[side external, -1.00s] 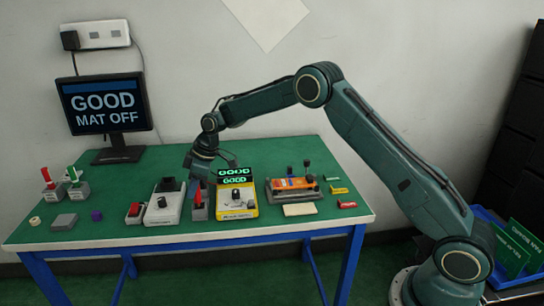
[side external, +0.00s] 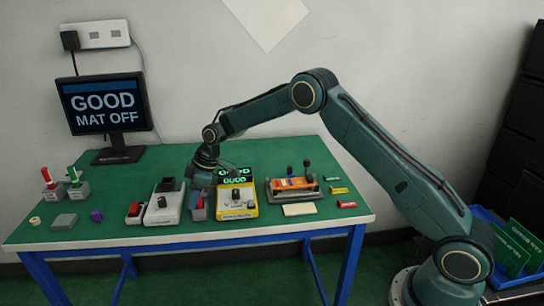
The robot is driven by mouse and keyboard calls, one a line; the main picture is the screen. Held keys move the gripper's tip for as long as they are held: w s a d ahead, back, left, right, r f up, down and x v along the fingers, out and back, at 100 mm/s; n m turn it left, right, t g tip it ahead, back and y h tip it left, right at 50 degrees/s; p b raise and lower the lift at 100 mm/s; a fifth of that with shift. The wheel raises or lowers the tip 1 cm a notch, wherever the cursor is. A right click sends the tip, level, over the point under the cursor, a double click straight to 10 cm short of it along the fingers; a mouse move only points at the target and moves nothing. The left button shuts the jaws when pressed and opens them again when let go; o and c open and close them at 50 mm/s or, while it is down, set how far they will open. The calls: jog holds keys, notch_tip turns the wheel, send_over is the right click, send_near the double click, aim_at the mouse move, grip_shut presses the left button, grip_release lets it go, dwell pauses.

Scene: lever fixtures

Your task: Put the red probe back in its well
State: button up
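A slim red upright piece stands in a small grey block at the far left of the table; it looks like a red probe (side external: 46,175). A second red piece (side external: 199,203) is in a small grey block (side external: 198,215) between the white device and the yellow device; I cannot tell whether it is a probe or another part. My gripper (side external: 199,186) points down just above this middle block. Its fingers are dark and small, and I cannot tell whether they touch the red piece or are shut on it. The gripper hides the block's top.
A green upright piece (side external: 74,175) stands beside the left red one. A white device (side external: 164,206) and a yellow device (side external: 237,204) flank my gripper closely. An orange-topped lever fixture (side external: 292,188) is to the right. The monitor (side external: 104,102) reads GOOD, MAT OFF. The table's back is clear.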

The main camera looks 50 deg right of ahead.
jog(key=shift+r, duration=0.15)
jog(key=v, duration=1.2)
dwell(0.6)
jog(key=s+r+m+t+h, duration=0.1)
jog(key=s+r+m, duration=0.1)
jog(key=s+r, duration=0.65)
jog(key=s+r+m+h, duration=0.1)
jog(key=s+r+m, duration=0.1)
jog(key=s+r, duration=0.65)
jog(key=s+f+m, duration=0.2)
jog(key=s+f, duration=0.1)
jog(key=s, duration=0.9)
jog(key=s+d+f+m+t+h, duration=0.1)
jog(key=s+f+m, duration=0.2)
jog(key=s, duration=1)
jog(key=shift+s+d, duration=0.15)
jog(key=shift+d, duration=0.05)
